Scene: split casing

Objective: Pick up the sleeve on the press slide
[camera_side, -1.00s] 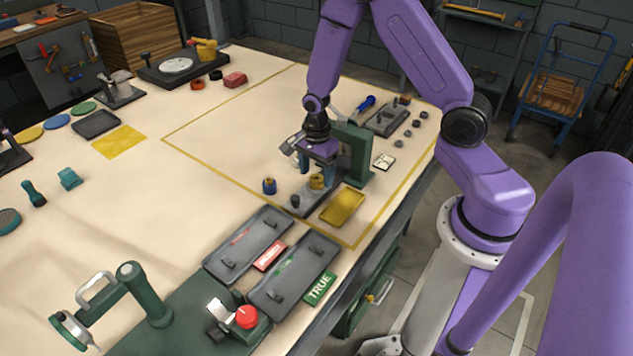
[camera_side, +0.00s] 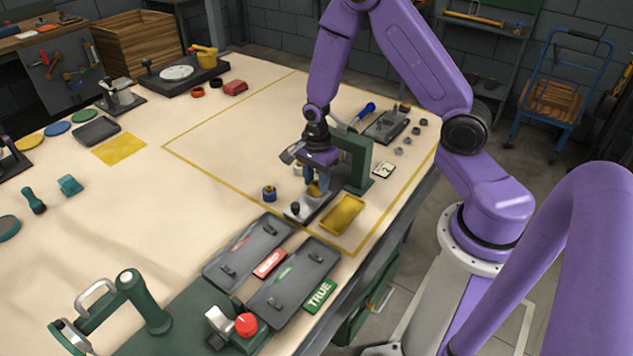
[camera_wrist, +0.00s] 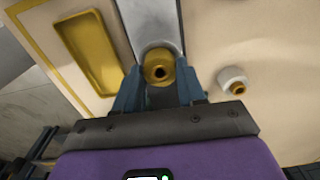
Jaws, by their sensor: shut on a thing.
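The brass-yellow sleeve (camera_side: 315,188) is on the grey press slide (camera_side: 303,212), in front of the green press frame (camera_side: 356,160). In the wrist view the sleeve (camera_wrist: 158,67) shows as a round part with a dark hole, between the two blue fingers. My gripper (camera_side: 317,182) points down and is shut on the sleeve; its fingers also show in the wrist view (camera_wrist: 160,85). The fingers hide part of the sleeve in the side view. I cannot tell whether its underside touches the slide.
A yellow tray (camera_side: 343,213) lies close to the slide. A white-rimmed brass part (camera_wrist: 234,82) shows nearby in the wrist view. Two grey trays (camera_side: 248,252) lie in front.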

